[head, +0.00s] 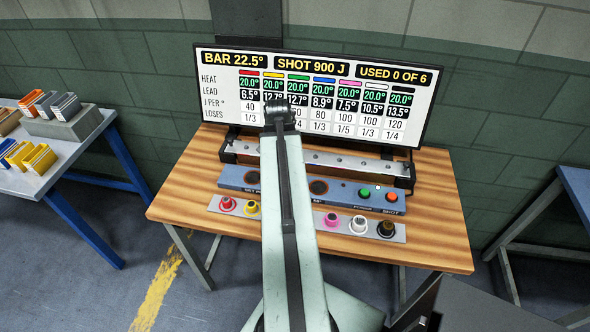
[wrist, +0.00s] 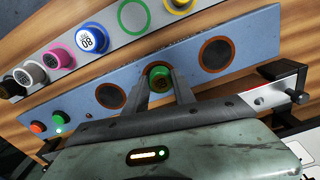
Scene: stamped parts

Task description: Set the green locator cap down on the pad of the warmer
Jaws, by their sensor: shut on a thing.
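My gripper (wrist: 160,79) is shut on the green locator cap (wrist: 160,72), which sits between the two grey fingertips in the wrist view. The cap is in front of the middle round spot of a blue-grey panel (wrist: 188,68), with a brown-red rim showing around it. I cannot tell whether the cap touches the panel. Two dark round pads ringed in brown-red lie either side, the left pad (wrist: 111,95) and the right pad (wrist: 216,54). In the head view the same panel (head: 340,192) lies on the wooden table; my arm hides the cap and fingers.
A metal bar (head: 330,162) on black brackets runs behind the panel. A green button (head: 364,193) and an orange button (head: 391,197) are at the panel's right. A display (head: 320,95) stands behind.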

